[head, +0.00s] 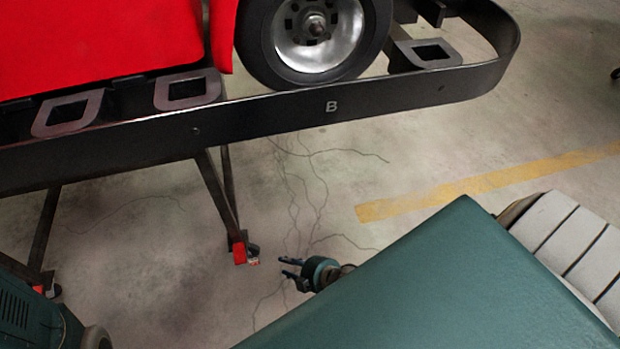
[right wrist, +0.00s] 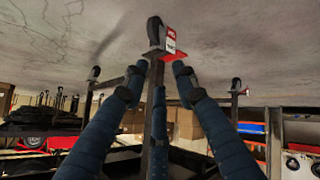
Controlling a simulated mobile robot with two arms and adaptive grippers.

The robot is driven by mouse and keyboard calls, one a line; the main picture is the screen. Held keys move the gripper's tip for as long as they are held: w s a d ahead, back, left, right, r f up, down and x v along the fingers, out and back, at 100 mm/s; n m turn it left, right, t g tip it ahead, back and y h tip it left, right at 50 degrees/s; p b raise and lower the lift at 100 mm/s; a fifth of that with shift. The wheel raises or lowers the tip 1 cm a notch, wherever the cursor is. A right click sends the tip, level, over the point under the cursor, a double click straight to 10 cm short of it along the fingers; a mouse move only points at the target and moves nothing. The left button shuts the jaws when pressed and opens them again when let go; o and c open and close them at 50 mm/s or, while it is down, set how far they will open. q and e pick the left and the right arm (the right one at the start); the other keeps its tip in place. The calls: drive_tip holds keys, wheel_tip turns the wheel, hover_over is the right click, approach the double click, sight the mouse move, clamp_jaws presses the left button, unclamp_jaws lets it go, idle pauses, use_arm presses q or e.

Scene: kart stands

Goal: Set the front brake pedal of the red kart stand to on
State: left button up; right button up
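The kart stand is a black frame (head: 270,118) marked B, carrying a red kart (head: 110,35). One leg ends in a caster with a red brake pedal (head: 239,254); a second red pedal (head: 39,289) shows at the lower left. In the right wrist view, the red pedal (right wrist: 175,56) and a red-and-white label (right wrist: 171,40) sit by the caster (right wrist: 155,32). My right gripper (head: 288,268) is open and empty, right of the nearer pedal and apart from it in the head view. Its fingers frame the leg in the wrist view. The pedal's setting is too small to tell. My left gripper is out of view.
The cracked concrete floor (head: 330,200) around the right gripper is clear, with a yellow stripe (head: 480,183) at the right. The stand's frame and legs (head: 217,190) are the near obstacles. Shelves and other equipment (right wrist: 290,140) stand in the wrist view's background.

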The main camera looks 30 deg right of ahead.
drive_tip(key=s+d+r+m+g+h+p, duration=0.1)
drive_tip(key=s+d+r+m+p, duration=0.1)
drive_tip(key=s+p, duration=0.4)
drive_tip(key=shift+d+g+p, duration=0.3)
drive_tip(key=shift+d, duration=0.25)
drive_tip(key=shift+s, duration=0.1)
